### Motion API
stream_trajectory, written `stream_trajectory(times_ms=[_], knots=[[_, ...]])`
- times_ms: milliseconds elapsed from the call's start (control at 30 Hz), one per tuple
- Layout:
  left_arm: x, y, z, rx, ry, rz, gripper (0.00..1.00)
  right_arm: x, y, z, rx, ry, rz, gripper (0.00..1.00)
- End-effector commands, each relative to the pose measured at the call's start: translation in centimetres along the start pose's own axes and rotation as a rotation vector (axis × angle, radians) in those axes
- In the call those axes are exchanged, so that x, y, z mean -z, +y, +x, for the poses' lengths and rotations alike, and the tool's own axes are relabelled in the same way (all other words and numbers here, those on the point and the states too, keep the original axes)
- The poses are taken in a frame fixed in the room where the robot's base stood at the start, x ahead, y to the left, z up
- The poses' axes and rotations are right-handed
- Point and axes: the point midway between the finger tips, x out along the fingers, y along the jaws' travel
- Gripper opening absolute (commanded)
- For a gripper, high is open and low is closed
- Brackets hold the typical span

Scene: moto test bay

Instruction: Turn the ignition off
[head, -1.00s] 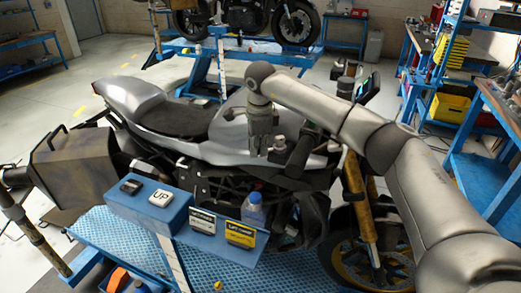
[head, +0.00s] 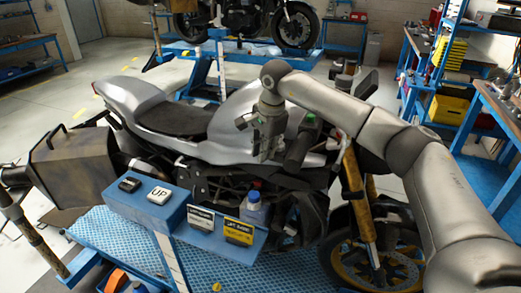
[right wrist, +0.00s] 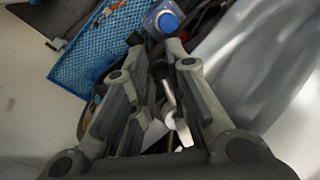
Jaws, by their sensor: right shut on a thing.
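The grey motorcycle (head: 165,100) stands on the blue lift, its front wheel to the right. My right gripper (head: 264,156) points down beside the tank, near the dark handlebar grip (head: 299,150). Its fingers (right wrist: 154,52) also show in the right wrist view, close around something small that they largely hide, seemingly the ignition key. The key and its switch cannot be made out in the head view. The dash display (head: 367,83) at the front looks dark. A small green part (head: 309,118) shows by the handlebar. My left gripper is not in view.
A case (head: 82,165) is at the left. Shelving with a yellow bin (head: 448,108) is at the right.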

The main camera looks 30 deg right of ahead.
Motion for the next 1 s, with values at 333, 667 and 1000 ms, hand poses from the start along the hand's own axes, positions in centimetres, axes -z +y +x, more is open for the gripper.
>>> stream_trajectory(times_ms=[333,667,1000], knots=[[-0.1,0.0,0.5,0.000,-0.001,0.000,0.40,0.2,1.5,0.5,-0.022,-0.030,-0.131,0.00],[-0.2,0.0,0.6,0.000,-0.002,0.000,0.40,0.4,1.8,0.4,-0.022,-0.044,-0.192,0.00],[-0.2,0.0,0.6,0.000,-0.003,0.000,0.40,0.4,1.9,0.3,-0.022,-0.046,-0.202,0.00]])
